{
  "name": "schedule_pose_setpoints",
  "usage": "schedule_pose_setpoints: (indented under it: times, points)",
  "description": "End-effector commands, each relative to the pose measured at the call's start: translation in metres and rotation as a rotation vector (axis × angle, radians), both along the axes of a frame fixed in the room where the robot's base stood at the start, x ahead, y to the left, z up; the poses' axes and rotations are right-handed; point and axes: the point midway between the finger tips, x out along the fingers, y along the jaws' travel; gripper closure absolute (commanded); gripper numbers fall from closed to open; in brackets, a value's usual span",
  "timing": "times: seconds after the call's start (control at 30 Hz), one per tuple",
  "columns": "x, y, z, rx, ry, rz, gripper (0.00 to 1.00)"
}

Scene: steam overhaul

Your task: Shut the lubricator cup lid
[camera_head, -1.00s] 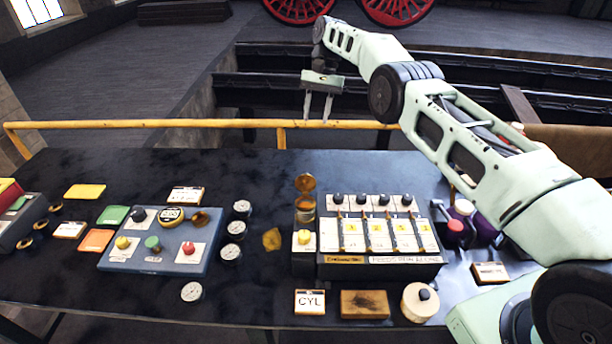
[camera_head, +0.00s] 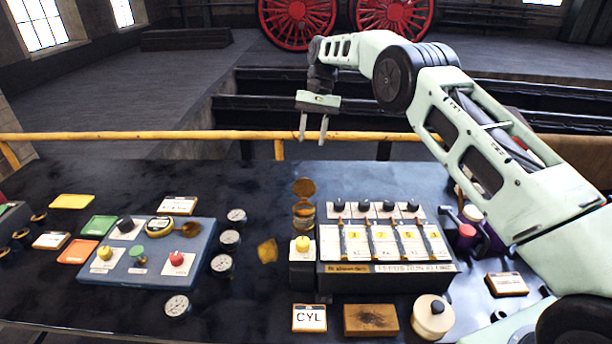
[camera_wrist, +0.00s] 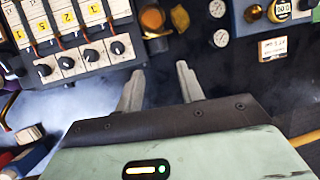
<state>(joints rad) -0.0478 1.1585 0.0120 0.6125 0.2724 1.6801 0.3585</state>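The lubricator cup (camera_head: 304,209) is a small amber glass cup at the left rear corner of the black feed box. Its round brass-coloured lid (camera_head: 304,188) stands up, open, above and behind the cup. My gripper (camera_head: 312,141) hangs pointing down beyond the lid in the head view, apart from it. Its two fingers are spread with nothing between them. In the wrist view the gripper (camera_wrist: 160,85) is also open, and an amber round part at the lubricator (camera_wrist: 152,18) shows ahead of the fingers. I cannot tell there whether it is lid or cup.
The feed box (camera_head: 390,268) has several black knobs along its back. A yellow rail (camera_head: 200,136) runs behind the table. Gauges (camera_head: 230,239) and a blue panel (camera_head: 150,262) stand to the left. A CYL sign (camera_head: 309,318) lies in front.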

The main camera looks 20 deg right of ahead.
Motion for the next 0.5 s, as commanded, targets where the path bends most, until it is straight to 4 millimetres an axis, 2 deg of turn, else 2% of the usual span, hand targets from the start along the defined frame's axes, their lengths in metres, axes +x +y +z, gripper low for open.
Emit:
schedule_pose_setpoints:
  times: [0.17,0.5]
  points:
    - [-0.010,0.007,-0.022,-0.001,0.007,0.001,0.62]
    - [-0.029,0.023,-0.078,0.000,0.005,0.000,0.62]
